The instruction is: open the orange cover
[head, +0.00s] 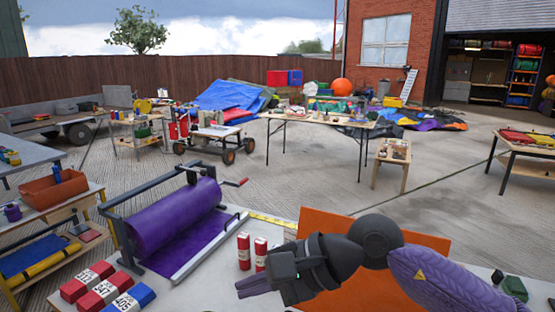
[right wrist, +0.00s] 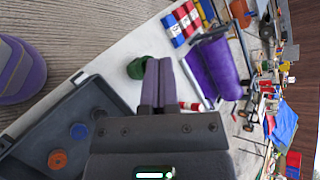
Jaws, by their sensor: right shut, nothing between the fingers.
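The orange cover (head: 325,220) is a broad flat orange panel at the near right of the grey table in the head view. My right arm crosses in front of it and hides its middle. Its hinge and lower edge are hidden, so I cannot tell how far it is tilted. My right gripper (head: 243,287) points left, to the left of the cover, with its fingers together and empty. The fingers also show closed in the right wrist view (right wrist: 158,68). There, a dark tray-like box (right wrist: 95,92) with orange and blue round parts lies beside the gripper. My left gripper is out of view.
A purple roll (head: 175,215) on a dark frame stands on the table at left. Red cylinders (head: 243,250) stand near my right gripper. Red and blue numbered blocks (head: 105,290) lie at the front left. A green object (right wrist: 138,68) sits close to the fingers.

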